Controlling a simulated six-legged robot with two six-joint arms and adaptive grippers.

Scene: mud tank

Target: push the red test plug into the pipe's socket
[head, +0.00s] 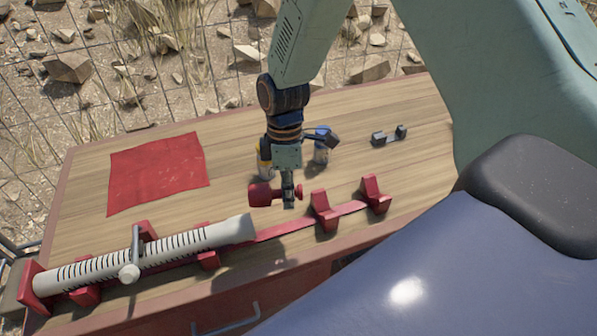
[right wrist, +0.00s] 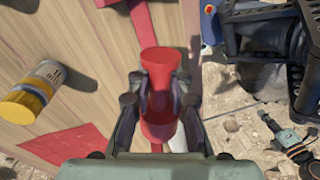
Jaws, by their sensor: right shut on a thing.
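The red test plug (head: 262,195) lies sideways in my right gripper (head: 288,196), which is shut on it above the table. In the right wrist view the plug (right wrist: 157,62) shows between the fingers (right wrist: 160,100), with a red part on either side of them. The pale ribbed pipe (head: 180,249) lies in red cradles at the table's front left. Its wider end, the socket (head: 238,230), is just left of and below the plug in the head view, apart from it. The socket's opening is hidden from me. My left gripper is not in view.
Two empty red cradles (head: 324,211) (head: 375,193) stand on a red rail right of the pipe. A yellow-banded can (head: 264,162) and a blue-topped can (head: 321,150) stand behind my gripper. A red mat (head: 157,172) lies at left. A small dark bracket (head: 390,136) sits farther right.

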